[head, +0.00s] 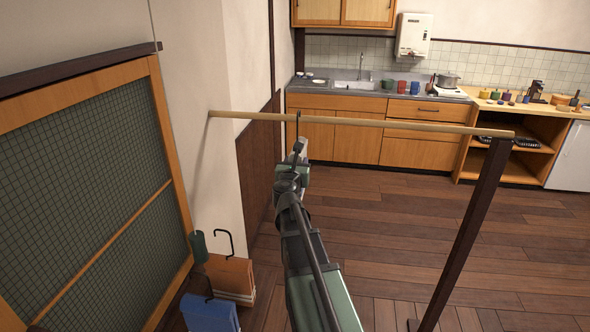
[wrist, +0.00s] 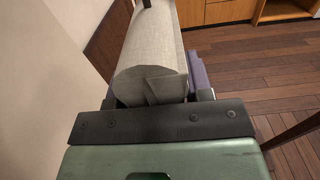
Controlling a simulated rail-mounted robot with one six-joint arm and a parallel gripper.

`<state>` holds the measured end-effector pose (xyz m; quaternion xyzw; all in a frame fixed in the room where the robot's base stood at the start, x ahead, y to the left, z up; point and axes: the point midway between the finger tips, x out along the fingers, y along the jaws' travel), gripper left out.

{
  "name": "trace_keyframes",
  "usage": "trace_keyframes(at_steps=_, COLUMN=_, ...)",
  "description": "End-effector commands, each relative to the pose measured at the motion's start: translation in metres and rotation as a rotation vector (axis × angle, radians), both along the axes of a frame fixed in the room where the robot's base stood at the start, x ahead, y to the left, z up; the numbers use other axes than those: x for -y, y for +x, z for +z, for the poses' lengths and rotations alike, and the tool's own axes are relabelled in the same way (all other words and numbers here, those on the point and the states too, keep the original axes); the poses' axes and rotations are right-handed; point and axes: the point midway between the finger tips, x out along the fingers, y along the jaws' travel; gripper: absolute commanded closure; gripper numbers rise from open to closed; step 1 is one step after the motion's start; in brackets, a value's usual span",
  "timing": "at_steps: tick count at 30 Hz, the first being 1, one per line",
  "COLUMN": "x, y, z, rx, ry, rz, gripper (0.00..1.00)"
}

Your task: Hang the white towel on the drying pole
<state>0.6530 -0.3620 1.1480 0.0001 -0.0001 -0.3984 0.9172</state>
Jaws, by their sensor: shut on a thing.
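The drying pole (head: 400,123) is a light wooden rod running from the wall at left to a dark post at right. My gripper (head: 296,172) is just below the pole, left of its middle, and shut on the white towel (wrist: 150,50). In the wrist view the towel is a pale folded bundle between the jaws. In the head view, mostly hidden by my arm, only a pale edge of the towel (head: 303,146) shows. The towel's dark hook (head: 299,124) crosses the pole; I cannot tell whether it rests on it.
A blue towel (head: 208,315) and an orange towel (head: 231,277), each with a dark hook, are low at left by the wall. The dark post (head: 470,230) stands at right. The wooden floor (head: 400,225) is clear before the kitchen counter (head: 340,102).

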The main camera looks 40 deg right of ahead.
Motion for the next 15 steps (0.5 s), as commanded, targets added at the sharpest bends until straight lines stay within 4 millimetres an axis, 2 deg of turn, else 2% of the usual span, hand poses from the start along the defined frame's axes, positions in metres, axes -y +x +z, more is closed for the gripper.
trace_keyframes(at_steps=15, x=0.041, y=0.038, z=0.000, rx=0.000, ry=0.000, rz=-0.001, gripper=0.78)
